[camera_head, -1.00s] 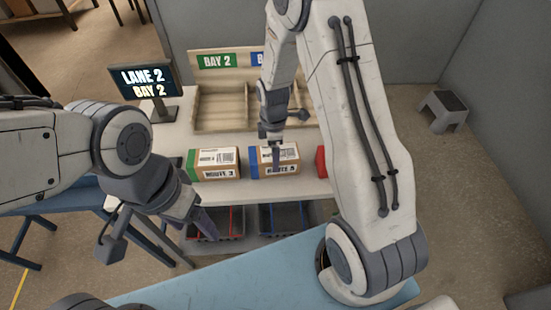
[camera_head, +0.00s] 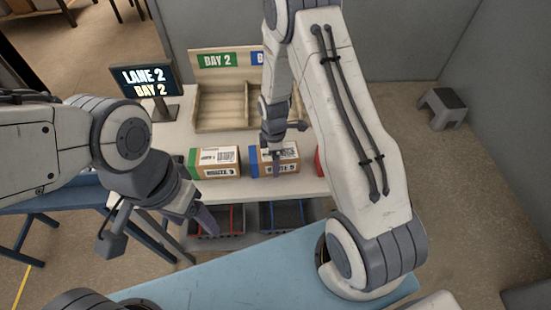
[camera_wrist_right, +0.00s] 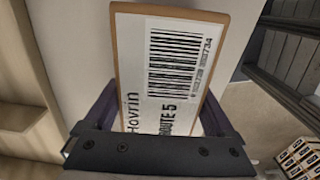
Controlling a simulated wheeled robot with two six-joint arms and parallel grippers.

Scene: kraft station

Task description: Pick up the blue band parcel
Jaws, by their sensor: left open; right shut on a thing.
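The blue band parcel (camera_head: 288,158) is a brown box with a blue end and a white label, at the front of the white table. My right gripper (camera_head: 277,166) comes down over it from above and is shut on it. In the right wrist view the parcel (camera_wrist_right: 170,60) stands between the two purple fingers, its barcode label facing the camera. I cannot tell whether the parcel is clear of the table. My left gripper (camera_head: 203,217) is open and empty, in front of the table edge at the lower left.
A green band parcel (camera_head: 214,162) lies to the left. A red thing (camera_head: 319,161) to the right is mostly hidden by my right arm. A wooden bay rack (camera_head: 222,105) stands behind, with a lane sign (camera_head: 144,81) at its left. Dark crates (camera_head: 215,243) sit below the table.

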